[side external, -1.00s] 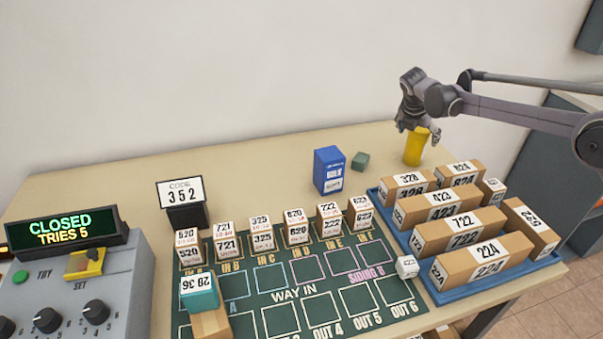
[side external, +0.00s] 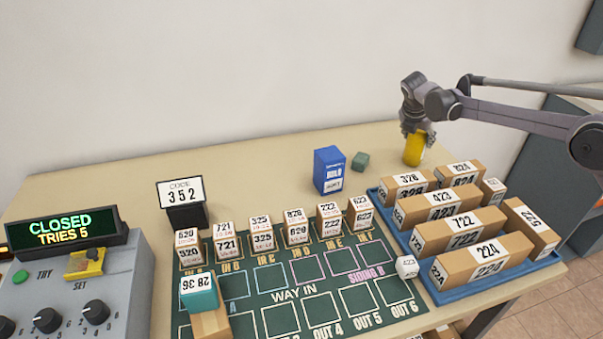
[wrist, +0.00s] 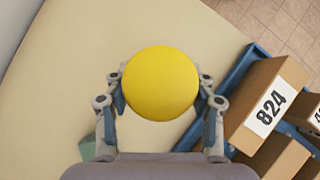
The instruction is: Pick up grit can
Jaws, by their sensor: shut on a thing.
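The grit can is a yellow cylinder (side external: 413,152) at the back right of the table, behind the blue tray. It stands upright and seems to rest on the table. My gripper (side external: 417,134) is above it, pointing down, with its fingers around the can's upper part. In the wrist view the can's round yellow top (wrist: 160,83) lies between the two fingers of my gripper (wrist: 161,100), one on each side. The gripper is shut on the can. The can's label, if any, cannot be seen.
A blue tray (side external: 492,280) of numbered cartons is just in front of the can; its edge (wrist: 240,70) shows in the wrist view. A blue box (side external: 328,170) and a small green block (side external: 360,161) stand to the left. The table beyond the can is clear.

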